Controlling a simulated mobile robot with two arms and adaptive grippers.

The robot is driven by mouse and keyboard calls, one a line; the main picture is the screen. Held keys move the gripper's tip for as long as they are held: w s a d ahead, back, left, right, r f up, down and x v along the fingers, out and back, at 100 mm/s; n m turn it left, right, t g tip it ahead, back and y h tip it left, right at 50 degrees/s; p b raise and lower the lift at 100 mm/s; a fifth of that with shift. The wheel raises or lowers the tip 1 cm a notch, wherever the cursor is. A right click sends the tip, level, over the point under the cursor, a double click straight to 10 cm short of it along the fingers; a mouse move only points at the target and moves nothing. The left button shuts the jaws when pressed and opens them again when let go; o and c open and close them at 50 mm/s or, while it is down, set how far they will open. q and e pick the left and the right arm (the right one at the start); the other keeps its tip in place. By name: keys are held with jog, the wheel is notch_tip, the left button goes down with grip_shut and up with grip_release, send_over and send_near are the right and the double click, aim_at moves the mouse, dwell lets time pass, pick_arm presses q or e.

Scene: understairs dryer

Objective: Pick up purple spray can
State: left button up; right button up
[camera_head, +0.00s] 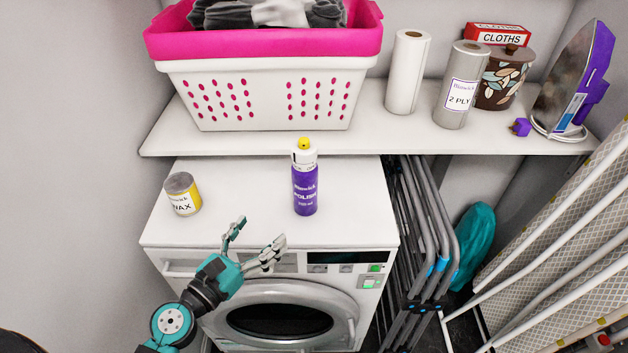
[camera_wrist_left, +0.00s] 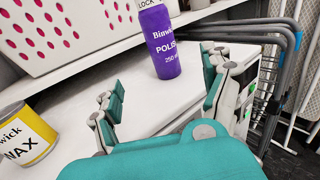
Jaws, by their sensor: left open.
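The purple spray can (camera_head: 305,186) stands upright on top of the white dryer (camera_head: 240,225), with a white collar and a yellow nozzle. In the left wrist view the can (camera_wrist_left: 160,45) stands beyond my fingers, its top cut off by the frame. My left gripper (camera_head: 256,241) is open and empty in front of the dryer's front edge, below and to the left of the can. In the left wrist view my left gripper (camera_wrist_left: 160,95) has its fingers spread apart, not touching the can. My right gripper is in neither view.
A yellow wax tin (camera_head: 183,194) stands on the dryer to the left of the can. A shelf (camera_head: 380,137) behind holds a pink and white basket (camera_head: 265,70), paper rolls (camera_head: 408,72) and an iron (camera_head: 570,80). Folded grey racks (camera_head: 425,230) stand right of the dryer.

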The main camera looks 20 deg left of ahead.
aim_at(298, 192)
pick_arm(q)
jog(key=x, duration=0.1)
jog(key=p+x, duration=0.1)
jog(key=x, duration=0.2)
jog(key=shift+r, duration=0.35)
jog(key=p+x, duration=0.1)
jog(key=x, duration=0.5)
jog(key=shift+w+f+p, duration=0.1)
jog(key=shift+f+p, duration=0.15)
jog(key=shift+p, duration=0.15)
jog(key=shift+w+d, duration=0.2)
jog(key=shift+w, duration=0.2)
jog(key=x, duration=0.1)
jog(key=p+x, duration=0.1)
jog(key=x, duration=0.2)
jog(key=shift+w+d+r, duration=0.15)
jog(key=shift+d+r, duration=0.05)
jog(key=shift+r, duration=0.15)
jog(key=shift+w+d+f, duration=0.1)
jog(key=shift+w, duration=0.25)
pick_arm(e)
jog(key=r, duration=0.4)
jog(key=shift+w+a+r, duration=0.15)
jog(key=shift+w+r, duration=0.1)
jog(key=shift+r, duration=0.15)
pick_arm(q)
jog(key=shift+c, duration=0.2)
